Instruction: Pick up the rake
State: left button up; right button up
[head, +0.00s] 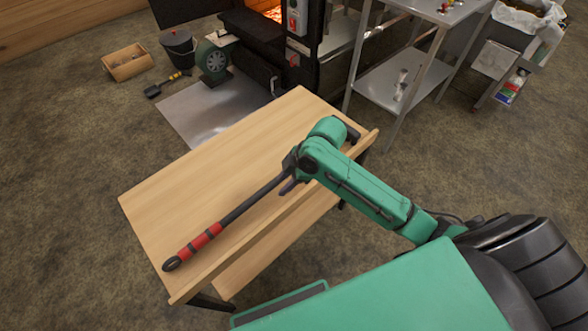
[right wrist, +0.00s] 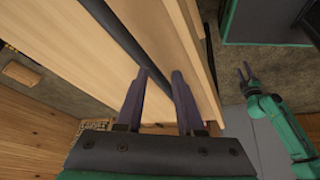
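The rake lies on the wooden table (head: 215,165), its red and black grip (head: 200,241) at the near left corner. Its dark shaft (head: 250,199) runs up to the right and passes under my right gripper (head: 289,184). A dark piece, apparently its head, shows past my wrist at the table's right end. In the right wrist view, the fingers of my right gripper (right wrist: 160,76) stand apart, with the dark shaft (right wrist: 140,48) between them and gaps beside it. My left gripper (right wrist: 244,71) shows small there, its fingers apart and empty. It is out of the head view.
The table has a raised lip along its near edge and a lower shelf (head: 265,248). Behind it stand a lit firebox (head: 268,10), a metal sheet (head: 205,110), a bucket (head: 180,48) and a small shovel (head: 160,87). A steel shelf cart (head: 395,85) stands at the back right.

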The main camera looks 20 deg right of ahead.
jog(key=w+d+r+n+g, duration=0.2)
jog(key=w+d+r+n, duration=0.4)
jog(key=d+n, duration=0.15)
jog(key=shift+m, duration=0.25)
jog(key=x, duration=1.4)
jog(key=shift+a+f, duration=0.2)
grip_shut()
jog(key=shift+r, duration=0.1)
